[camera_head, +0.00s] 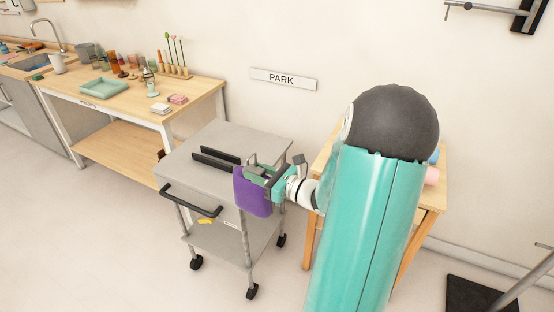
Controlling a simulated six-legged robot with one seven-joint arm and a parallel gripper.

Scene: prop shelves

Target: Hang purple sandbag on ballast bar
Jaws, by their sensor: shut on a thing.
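The purple sandbag (252,196) hangs from my gripper (262,172), in front of the right side of a grey cart. My gripper is shut on its top end, where a small metal loop shows. The bag hangs roughly upright; whether it touches the cart cannot be told. No bar is clearly marked as the ballast bar.
The wheeled cart (200,150) carries two black rails and a lower shelf. A wooden table (428,190) stands behind my arm, partly hidden. A workbench (125,103) with small props is at the left. A stand with a black base (475,295) is at the bottom right.

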